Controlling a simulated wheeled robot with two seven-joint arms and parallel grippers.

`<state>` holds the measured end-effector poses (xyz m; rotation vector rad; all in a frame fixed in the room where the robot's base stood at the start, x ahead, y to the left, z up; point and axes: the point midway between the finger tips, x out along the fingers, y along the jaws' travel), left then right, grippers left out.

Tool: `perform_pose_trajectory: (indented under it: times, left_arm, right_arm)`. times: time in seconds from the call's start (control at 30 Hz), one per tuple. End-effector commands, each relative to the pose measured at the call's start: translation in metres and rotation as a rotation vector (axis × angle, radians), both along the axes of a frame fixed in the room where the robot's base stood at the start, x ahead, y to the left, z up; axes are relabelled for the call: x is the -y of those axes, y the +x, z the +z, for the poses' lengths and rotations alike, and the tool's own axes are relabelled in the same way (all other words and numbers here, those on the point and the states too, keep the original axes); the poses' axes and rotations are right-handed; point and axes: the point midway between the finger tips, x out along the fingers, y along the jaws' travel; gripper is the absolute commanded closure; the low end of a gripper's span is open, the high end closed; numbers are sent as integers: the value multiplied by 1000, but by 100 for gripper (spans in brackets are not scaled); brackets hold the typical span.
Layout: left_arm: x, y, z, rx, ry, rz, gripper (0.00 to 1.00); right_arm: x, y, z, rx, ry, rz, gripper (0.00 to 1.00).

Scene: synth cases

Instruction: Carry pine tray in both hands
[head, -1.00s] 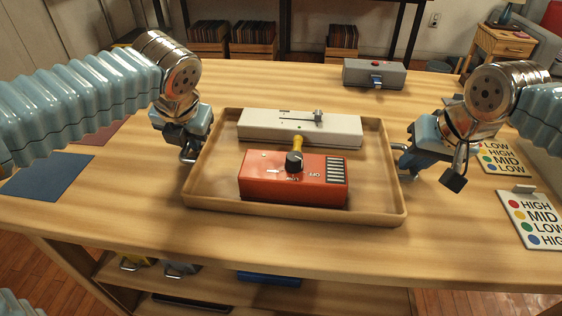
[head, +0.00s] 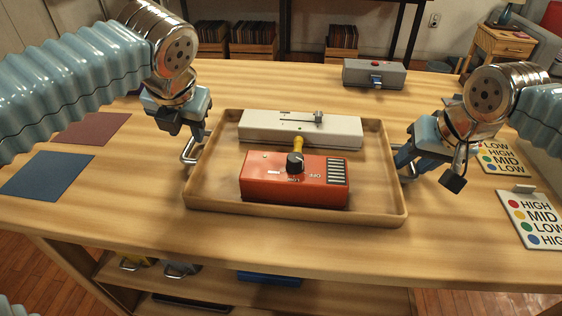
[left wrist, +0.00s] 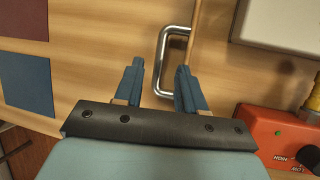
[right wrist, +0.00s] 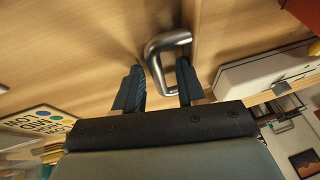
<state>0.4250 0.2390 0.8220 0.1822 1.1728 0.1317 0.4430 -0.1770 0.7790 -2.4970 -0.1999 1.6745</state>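The pine tray (head: 300,212) lies flat on the table, with a metal handle at each end. In it are a red box (head: 262,180) with a black knob and a pale grey box (head: 270,127) with a slider. My left gripper (head: 192,138) is at the left handle (head: 187,152); in the left wrist view the open fingers (left wrist: 158,72) stand either side of the handle bar (left wrist: 163,50). My right gripper (head: 404,160) is at the right handle (head: 409,176); in the right wrist view the open fingers (right wrist: 160,78) straddle that handle (right wrist: 168,40).
A grey box with a red button (head: 373,75) stands at the table's back. Label cards (head: 532,216) lie at the right; blue (head: 47,176) and maroon (head: 92,129) mats lie at the left. The table's front strip (head: 290,240) is clear.

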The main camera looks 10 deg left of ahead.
Motion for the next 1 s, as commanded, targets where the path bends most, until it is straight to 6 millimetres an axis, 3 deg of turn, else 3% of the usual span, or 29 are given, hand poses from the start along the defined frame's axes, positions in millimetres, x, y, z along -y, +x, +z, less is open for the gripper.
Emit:
perform_pose_trajectory:
  times: [0.2,0.47,1.0]
  left_arm:
    - [9,-18,43,4,-1,-1,60]
    - [13,-28,65,0,0,1,60]
    - [13,-28,65,0,1,1,60]
  right_arm:
    - [0,0,0,0,0,0,60]
    - [1,-1,5,2,1,0,60]
    - [20,-40,99,2,1,-1,60]
